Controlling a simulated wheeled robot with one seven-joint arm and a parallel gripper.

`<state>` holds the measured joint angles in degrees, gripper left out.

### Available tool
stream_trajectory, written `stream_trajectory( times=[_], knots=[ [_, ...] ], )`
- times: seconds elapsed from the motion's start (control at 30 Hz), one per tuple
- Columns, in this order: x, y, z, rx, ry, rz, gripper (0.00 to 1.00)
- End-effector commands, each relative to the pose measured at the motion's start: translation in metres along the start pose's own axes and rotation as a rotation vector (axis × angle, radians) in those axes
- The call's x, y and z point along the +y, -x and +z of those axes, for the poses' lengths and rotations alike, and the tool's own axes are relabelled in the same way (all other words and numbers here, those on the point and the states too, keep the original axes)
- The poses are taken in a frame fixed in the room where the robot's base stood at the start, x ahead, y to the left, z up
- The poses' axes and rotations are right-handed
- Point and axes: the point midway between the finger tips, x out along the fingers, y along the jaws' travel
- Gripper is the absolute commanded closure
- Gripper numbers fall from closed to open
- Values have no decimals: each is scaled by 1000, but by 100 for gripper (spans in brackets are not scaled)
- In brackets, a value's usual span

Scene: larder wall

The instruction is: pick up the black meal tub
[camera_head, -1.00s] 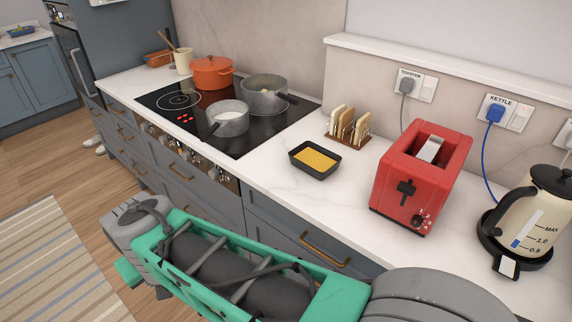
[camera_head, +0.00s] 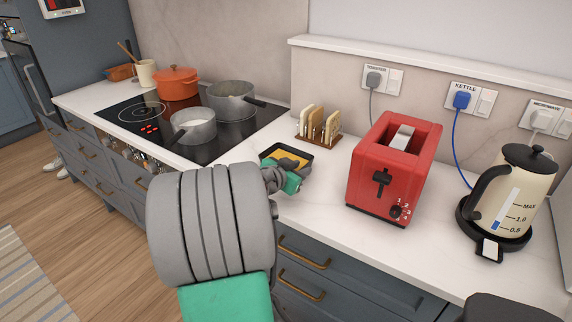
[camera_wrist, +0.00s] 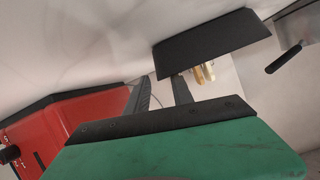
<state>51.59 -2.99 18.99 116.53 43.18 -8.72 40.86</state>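The black meal tub (camera_head: 297,149) stands on the white counter between the hob and the toaster, with yellow food in it. My gripper (camera_head: 291,172) is at its near right side in the head view and hides part of it. In the wrist view, which looks upside down, the tub (camera_wrist: 212,42) shows as a dark side wall. My gripper's two dark fingers (camera_wrist: 161,88) are apart. One finger is left of the tub, and the other meets the tub's rim in the picture. Whether it touches cannot be told.
A red toaster (camera_head: 396,168) stands close right of the tub. A toast rack (camera_head: 318,127) is behind it. Pans (camera_head: 194,127) sit on the hob to the left. A kettle (camera_head: 512,195) is farther right.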

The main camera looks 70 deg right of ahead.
Motion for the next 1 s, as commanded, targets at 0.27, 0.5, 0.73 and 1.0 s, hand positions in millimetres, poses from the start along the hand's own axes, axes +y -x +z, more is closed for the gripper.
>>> stream_trajectory(
  times=[0.27, 0.5, 0.73, 1.0],
  knots=[
    [1, -44, 0, -2, 1, 1, 72],
    [0, -45, 1, -1, 1, -1, 75],
    [0, -44, 1, -2, 1, -1, 94],
    [1, -44, 2, -3, 2, 0, 100]
  ],
)
